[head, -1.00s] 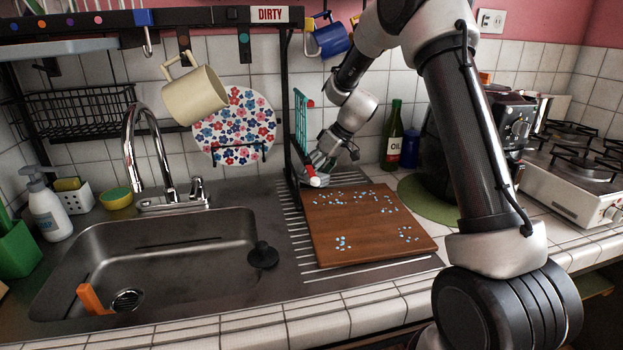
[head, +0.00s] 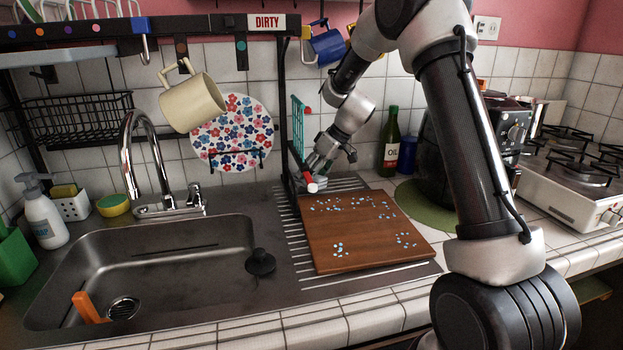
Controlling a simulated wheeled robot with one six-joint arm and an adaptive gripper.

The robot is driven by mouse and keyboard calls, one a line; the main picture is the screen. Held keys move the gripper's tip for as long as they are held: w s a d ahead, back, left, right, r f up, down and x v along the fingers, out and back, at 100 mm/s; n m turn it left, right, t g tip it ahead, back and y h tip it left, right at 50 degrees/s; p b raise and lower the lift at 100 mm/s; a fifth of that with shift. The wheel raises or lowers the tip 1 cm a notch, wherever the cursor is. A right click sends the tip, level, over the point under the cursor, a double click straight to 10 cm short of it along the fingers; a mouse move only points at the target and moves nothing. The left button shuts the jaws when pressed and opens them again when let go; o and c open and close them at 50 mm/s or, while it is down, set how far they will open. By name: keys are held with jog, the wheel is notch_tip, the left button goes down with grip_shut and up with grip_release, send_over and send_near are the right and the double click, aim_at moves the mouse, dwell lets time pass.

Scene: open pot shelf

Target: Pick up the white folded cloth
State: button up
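I cannot make out the white folded cloth for certain. A small pale patch (head: 294,183) shows low behind the rack's black post, beside my gripper, but it is too small to identify. My gripper (head: 315,174) points down at the back left corner of the cutting board, just right of the post. Its fingertips are small and partly hidden, so I cannot tell whether they are open or shut, or hold anything. A small white and red thing (head: 312,187) shows right below the fingers.
The brown cutting board (head: 368,232) with blue bits lies on the drainboard. The sink (head: 150,258) is at left. A tilted cream mug (head: 194,103) and flowered plate (head: 233,134) are behind it. An oil bottle (head: 390,145) stands right of my gripper.

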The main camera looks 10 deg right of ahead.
notch_tip(320, 180, up, 2)
jog(key=shift+s+r, duration=0.15)
jog(key=shift+r, duration=0.1)
jog(key=s, duration=3.1)
jog(key=shift+s+f, duration=0.1)
jog(key=shift+s, duration=0.25)
